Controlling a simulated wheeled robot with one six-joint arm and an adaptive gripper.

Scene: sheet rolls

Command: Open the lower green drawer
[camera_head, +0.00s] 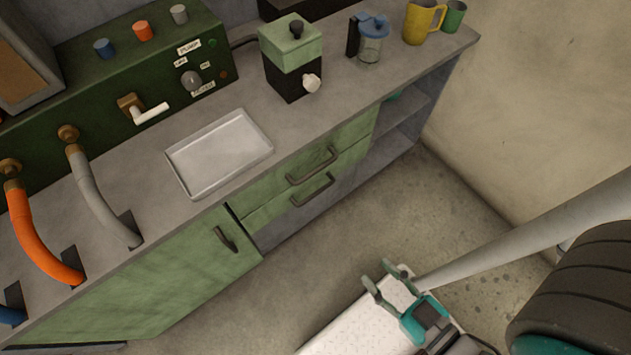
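The lower green drawer (268,214) is in the counter's front, directly below the upper green drawer (276,190). Both look closed. The lower drawer has a dark bar handle (313,189), and the upper one has a similar handle (312,166). My gripper (378,275) is at the lower right of the view, in front of the cabinet and apart from both handles. Its two fingers are spread, with nothing between them.
A green cabinet door (180,265) is left of the drawers, and open shelves (405,115) are right. The counter holds a metal tray (215,155), a green-black box (291,60), a blue-lidded jar (371,42) and a yellow mug (420,22). The floor (300,265) before the drawers is clear.

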